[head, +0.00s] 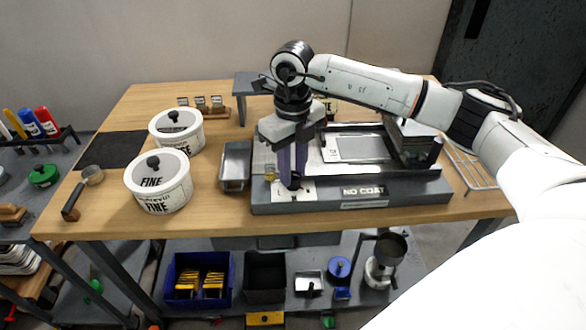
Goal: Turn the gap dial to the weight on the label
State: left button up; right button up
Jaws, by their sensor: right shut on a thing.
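My right gripper (292,174) reaches down over the left front of the grey machine (412,190). Its purple-grey fingers are shut on the small black gap dial (294,184). The dial stands on a white plate (306,194) on the machine, and the fingers partly hide it. The dial's marks and pointer are too small to read. A label reading "NO COAT" (363,191) is on the machine's front, with a smaller unreadable strip below it. My left gripper is not in view.
A wire rack (474,170) is at the right.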

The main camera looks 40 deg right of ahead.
aim_at(293, 175)
jog(key=shift+r, duration=0.1)
jog(key=o, duration=1)
jog(key=shift+o, duration=0.2)
notch_tip(293, 175, up, 10)
jog(key=shift+r+b, duration=0.15)
jog(key=shift+b, duration=0.15)
